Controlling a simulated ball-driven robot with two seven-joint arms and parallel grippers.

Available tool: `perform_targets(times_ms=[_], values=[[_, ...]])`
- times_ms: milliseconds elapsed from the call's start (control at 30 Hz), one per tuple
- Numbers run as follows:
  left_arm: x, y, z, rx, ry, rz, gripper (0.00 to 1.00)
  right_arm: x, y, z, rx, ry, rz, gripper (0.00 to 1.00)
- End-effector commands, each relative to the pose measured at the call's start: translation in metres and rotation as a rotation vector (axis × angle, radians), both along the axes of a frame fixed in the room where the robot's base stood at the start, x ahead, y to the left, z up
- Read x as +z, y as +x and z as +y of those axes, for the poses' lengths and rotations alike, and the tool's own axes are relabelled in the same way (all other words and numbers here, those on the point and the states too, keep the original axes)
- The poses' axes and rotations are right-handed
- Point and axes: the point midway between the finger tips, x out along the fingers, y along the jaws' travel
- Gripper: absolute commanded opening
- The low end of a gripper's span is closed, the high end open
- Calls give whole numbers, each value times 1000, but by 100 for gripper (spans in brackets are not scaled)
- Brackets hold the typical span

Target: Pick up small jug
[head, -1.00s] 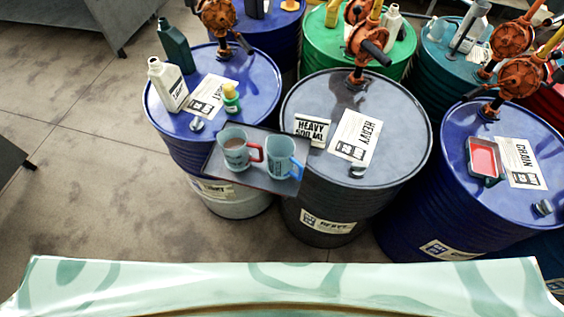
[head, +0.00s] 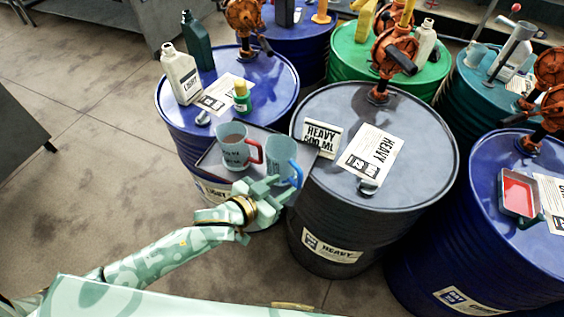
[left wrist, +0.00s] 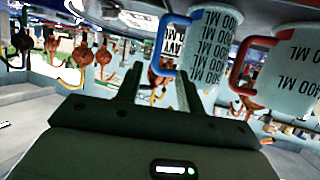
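Two pale blue-green jugs stand side by side on a dark tray (head: 207,160). My right gripper is out of view.
The tray sits between a blue drum (head: 250,85) and a grey HEAVY drum (head: 425,130). The blue drum holds a white bottle (head: 182,76), a dark green bottle (head: 196,42) and a small yellow-green bottle (head: 242,97). Pumps stand behind. The floor at left is open.

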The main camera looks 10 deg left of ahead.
Motion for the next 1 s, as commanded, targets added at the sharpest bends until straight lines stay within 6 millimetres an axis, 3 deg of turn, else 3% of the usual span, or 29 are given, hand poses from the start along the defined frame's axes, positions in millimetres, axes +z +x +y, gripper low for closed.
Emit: perform_targets(times_ms=[100, 600, 933, 1000], values=[[-12, 20, -15, 0, -1, -1, 38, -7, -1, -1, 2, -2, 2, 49], [-41, 62, -52, -1, 1, -1, 38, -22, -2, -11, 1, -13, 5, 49], [-43, 69, -57, 0, 1, 1, 38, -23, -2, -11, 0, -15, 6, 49], [-43, 69, -57, 0, 1, 1, 18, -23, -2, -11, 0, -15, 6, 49]])
